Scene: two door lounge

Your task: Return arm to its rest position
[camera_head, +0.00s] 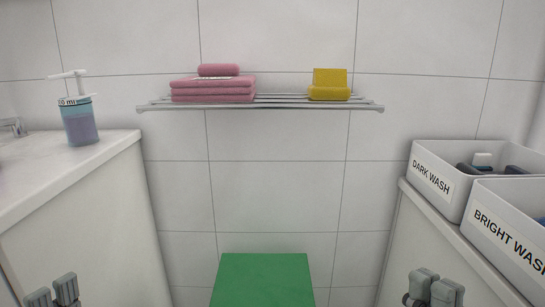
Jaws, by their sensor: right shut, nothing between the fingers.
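My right gripper (434,289) shows at the bottom right edge, in front of the right cabinet. Its grey fingers are together with nothing between them. My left gripper (53,293) shows at the bottom left edge, in front of the left cabinet. Its two grey fingers stand close together, and I cannot tell whether they are fully shut. I see nothing held in it. The lower parts of both grippers and most of both arms are out of the picture.
A green flat-topped object (262,281) stands at the bottom middle. Left is a counter (110,151) with a soap dispenser (80,122). Right is a cabinet (425,243) with "DARK WASH" (431,178) and "BRIGHT WASH" (508,240) boxes. A wall rack (280,102) holds pink towels (213,88) and yellow cloth (329,85).

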